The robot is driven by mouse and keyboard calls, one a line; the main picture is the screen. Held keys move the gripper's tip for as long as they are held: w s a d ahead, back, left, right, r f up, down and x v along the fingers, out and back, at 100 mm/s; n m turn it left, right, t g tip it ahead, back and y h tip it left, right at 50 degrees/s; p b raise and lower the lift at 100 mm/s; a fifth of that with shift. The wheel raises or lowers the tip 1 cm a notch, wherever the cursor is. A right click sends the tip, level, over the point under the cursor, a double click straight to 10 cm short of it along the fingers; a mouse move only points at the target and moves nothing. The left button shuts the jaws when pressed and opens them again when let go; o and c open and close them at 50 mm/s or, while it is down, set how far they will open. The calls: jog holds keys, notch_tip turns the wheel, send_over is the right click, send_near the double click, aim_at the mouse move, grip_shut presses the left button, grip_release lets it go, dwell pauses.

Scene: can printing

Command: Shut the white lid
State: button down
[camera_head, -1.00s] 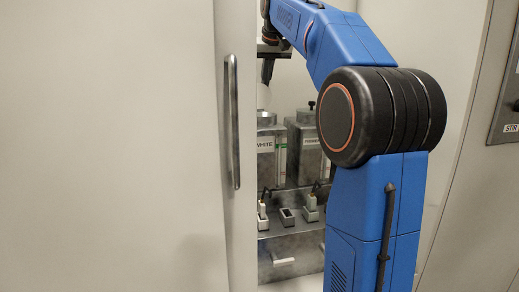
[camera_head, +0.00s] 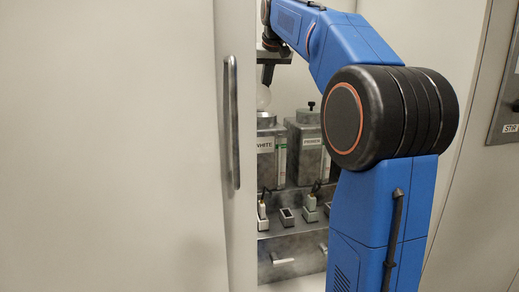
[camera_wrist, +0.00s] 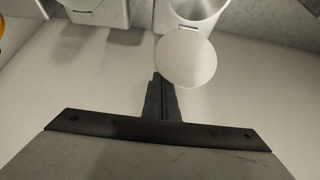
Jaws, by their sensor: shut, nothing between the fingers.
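The white lid is a round pale disc (camera_wrist: 186,60). It stands raised on the can labelled WHITE (camera_head: 266,150), and in the head view it shows as a pale disc (camera_head: 264,98) above the can. In the wrist view the can's round mouth (camera_wrist: 198,10) is open behind the lid. My gripper (camera_wrist: 157,76) is shut and empty, its fingertips just left of the lid's lower left edge in the picture. Whether they touch it I cannot tell. In the head view my gripper (camera_head: 267,83) is just above the lid, partly cut by the door edge.
A second can (camera_head: 306,145) stands right of the white one, its top closed. Below, a shelf holds small sockets (camera_head: 287,216) with plugs. A cabinet door with a handle (camera_head: 233,120) blocks the left. A wall panel (camera_head: 507,110) is at right.

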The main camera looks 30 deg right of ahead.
aim_at(268, 98)
jog(key=shift+f, duration=0.8)
jog(key=shift+s+a+r, duration=0.1)
jog(key=shift+s+a, duration=0.1)
jog(key=shift+s, duration=0.6)
jog(key=shift+s+a+f, duration=0.1)
jog(key=shift+s+a, duration=0.15)
jog(key=shift+s, duration=0.5)
jog(key=shift+s+a+r, duration=0.1)
jog(key=shift+s+a, duration=0.1)
jog(key=shift+s, duration=0.6)
jog(key=shift+s+a, duration=0.2)
jog(key=shift+s, duration=0.5)
jog(key=shift+s+a, duration=0.2)
jog(key=shift+s, duration=0.25)
jog(key=shift+r, duration=0.1)
jog(key=shift+s+r, duration=0.1)
notch_tip(268, 98, up, 8)
